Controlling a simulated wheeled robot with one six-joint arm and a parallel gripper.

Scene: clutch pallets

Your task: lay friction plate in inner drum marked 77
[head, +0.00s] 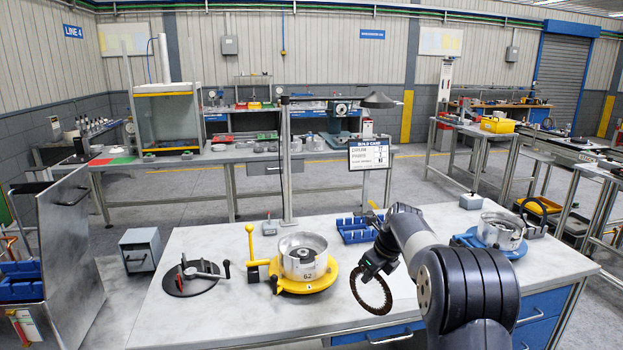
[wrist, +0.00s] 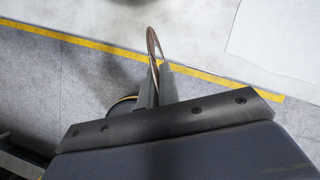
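My gripper (head: 371,267) is shut on the rim of a friction plate (head: 359,296), a thin dark toothed ring. The plate hangs tilted in front of the bench, right of the yellow fixture. In the wrist view the plate (wrist: 151,43) shows nearly edge-on at the fingers. A silver drum (head: 303,268) sits in a yellow fixture (head: 300,287) and reads 62. Another silver drum (head: 498,232) sits in a blue fixture (head: 468,238) at the right; its mark is not readable here. No 77 is readable in either view.
A black disc with a handle (head: 190,284) lies at the left of the bench. A yellow lever (head: 251,242) stands beside the yellow fixture. Blue bins (head: 355,231) and a build card (head: 368,154) stand behind. The bench top (head: 190,325) is clear in front.

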